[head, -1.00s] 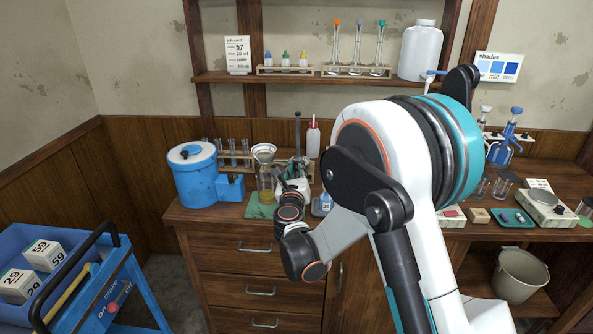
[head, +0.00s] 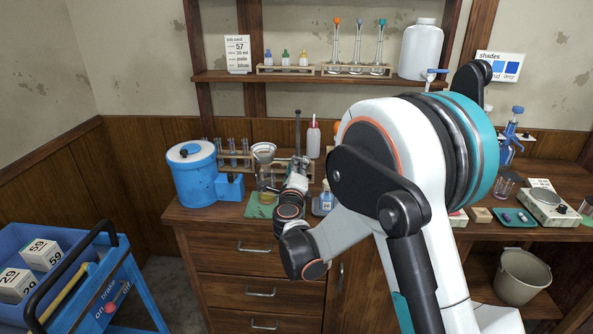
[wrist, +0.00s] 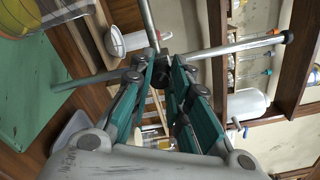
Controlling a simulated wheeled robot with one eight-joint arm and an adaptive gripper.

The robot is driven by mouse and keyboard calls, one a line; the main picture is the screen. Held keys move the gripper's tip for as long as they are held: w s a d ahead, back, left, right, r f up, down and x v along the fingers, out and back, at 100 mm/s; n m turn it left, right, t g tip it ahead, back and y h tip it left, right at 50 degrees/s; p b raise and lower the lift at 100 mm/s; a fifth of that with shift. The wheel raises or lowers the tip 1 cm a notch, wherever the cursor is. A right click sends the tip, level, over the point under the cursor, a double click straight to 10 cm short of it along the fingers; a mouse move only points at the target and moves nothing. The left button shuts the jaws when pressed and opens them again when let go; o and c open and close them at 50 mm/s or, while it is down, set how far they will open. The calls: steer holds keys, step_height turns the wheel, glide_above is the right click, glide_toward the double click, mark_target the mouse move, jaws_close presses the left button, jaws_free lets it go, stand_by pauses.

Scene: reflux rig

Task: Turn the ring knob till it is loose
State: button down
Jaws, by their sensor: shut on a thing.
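In the wrist view, the teal fingers of my gripper (wrist: 161,70) close around a dark knob (wrist: 158,57) where metal rods cross. One rod (wrist: 245,45) runs to the right with a rounded end, and another (wrist: 148,20) runs up the picture. In the head view, the stand's upright rod (head: 297,130) rises behind my wrist. A funnel (head: 264,150) sits left of it, above a vessel with yellowish contents (head: 265,183). The gripper's tips and the knob are hidden there by my wrist, and how loose the knob is cannot be seen.
A blue tub (head: 192,175) and a tube rack (head: 235,160) stand left of the stand. A red-capped bottle (head: 313,140) is behind, right of the rod. The green mat (head: 257,211) lies at the bench's front edge. A shelf (head: 290,77) with bottles hangs above.

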steer(key=n+b, duration=0.1)
steer(key=n, duration=1)
steer(key=shift+f+n, duration=0.1)
steer(key=shift+n, duration=0.2)
stand_by(0.4)
steer(key=c, duration=1.5)
jaws_free()
steer(key=shift+a, duration=0.1)
steer(key=s, duration=1.2)
steer(key=shift+a, duration=0.15)
